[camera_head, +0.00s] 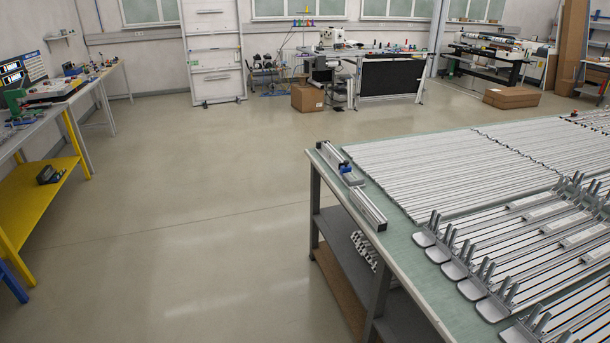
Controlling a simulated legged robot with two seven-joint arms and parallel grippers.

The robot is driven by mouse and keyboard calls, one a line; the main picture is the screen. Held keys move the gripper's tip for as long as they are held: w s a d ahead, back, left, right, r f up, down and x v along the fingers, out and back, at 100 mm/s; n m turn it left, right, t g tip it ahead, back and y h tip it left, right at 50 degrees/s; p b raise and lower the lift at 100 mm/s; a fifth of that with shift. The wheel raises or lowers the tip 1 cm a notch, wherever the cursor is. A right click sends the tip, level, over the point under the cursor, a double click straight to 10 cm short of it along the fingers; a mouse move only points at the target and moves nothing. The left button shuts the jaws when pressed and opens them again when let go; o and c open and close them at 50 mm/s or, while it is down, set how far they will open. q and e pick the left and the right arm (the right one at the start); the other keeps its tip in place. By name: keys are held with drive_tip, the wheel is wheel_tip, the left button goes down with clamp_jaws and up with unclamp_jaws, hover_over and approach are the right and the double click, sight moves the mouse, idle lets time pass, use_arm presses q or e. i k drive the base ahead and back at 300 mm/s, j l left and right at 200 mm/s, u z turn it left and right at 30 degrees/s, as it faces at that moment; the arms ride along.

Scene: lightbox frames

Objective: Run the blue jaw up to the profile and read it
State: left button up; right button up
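A small blue jaw (344,168) shows on a short grey measuring rail (330,153) near the left corner of the green-topped table (405,240). An aluminium profile (366,208) lies along the table's left edge, in line with the rail. The jaw sits close to the profile's far end; I cannot tell whether they touch. Any reading is too small to make out. Neither of my grippers is in view.
Many aluminium profiles (450,172) cover the table, with grey brackets (470,260) at the near side. A shelf (345,235) is below. Open floor (190,220) lies left, up to a yellow-legged bench (60,110). Cardboard boxes (307,98) stand at the back.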

sight(346, 169)
drive_tip(key=i+j+z, duration=0.45)
drive_tip(key=i+z, duration=0.15)
drive_tip(key=z, duration=0.25)
drive_tip(key=i+j+z, duration=0.1)
drive_tip(key=z, duration=0.3)
drive_tip(key=i+j+z, duration=0.1)
drive_tip(key=j+z, duration=0.15)
drive_tip(key=z, duration=0.15)
